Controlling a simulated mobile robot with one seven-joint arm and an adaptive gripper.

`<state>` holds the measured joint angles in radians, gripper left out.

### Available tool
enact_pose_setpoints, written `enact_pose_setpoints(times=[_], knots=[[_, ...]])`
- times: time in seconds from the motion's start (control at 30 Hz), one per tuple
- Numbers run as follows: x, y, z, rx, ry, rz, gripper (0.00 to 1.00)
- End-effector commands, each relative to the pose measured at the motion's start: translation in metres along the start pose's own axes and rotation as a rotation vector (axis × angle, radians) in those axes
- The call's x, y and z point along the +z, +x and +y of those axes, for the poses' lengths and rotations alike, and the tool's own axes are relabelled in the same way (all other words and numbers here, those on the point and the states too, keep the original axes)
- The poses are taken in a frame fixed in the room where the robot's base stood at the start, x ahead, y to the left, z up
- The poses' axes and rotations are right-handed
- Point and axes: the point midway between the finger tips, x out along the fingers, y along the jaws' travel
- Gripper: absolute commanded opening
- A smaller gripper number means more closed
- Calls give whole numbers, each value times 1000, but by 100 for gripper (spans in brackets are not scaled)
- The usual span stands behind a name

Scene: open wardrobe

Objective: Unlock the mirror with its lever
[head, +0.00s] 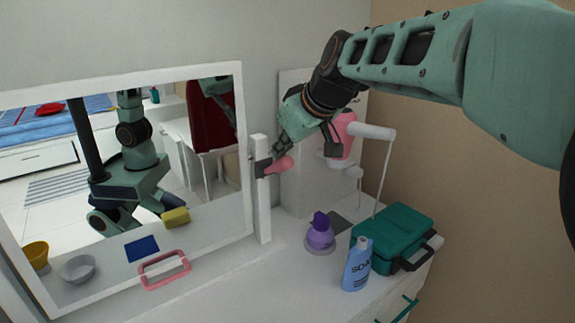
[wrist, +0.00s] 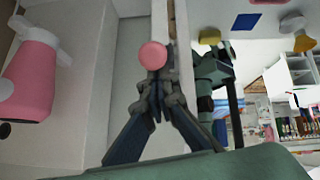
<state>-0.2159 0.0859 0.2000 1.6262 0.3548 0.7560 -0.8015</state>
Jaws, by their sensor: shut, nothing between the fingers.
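The mirror (head: 248,190) has a white frame and stands on the left of the head view, beside a white post (head: 261,205). The lever, with a pink rounded end (head: 279,164), sticks out from a dark mount on this post. In the wrist view the pink lever end (wrist: 153,55) shows as a round disc just beyond the fingertips. My gripper (wrist: 158,92) is shut and empty, with its tips close to the lever. I cannot tell whether they touch it. In the head view my gripper (head: 277,148) is just above the lever and its tips are partly hidden.
A pink appliance (head: 343,135) is behind my gripper. A pink handle (head: 165,270) sits at the mirror's lower edge.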

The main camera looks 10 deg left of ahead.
Motion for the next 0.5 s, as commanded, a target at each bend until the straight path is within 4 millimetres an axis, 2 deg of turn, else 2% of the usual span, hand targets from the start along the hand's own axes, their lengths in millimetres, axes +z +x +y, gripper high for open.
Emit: enact_pose_setpoints(times=[0.03, 0.17, 0.5], knots=[[9, 5, -1, 8, 3, 22, 0], [14, 5, -2, 17, 5, 75, 0], [29, 4, -6, 14, 3, 69, 0]])
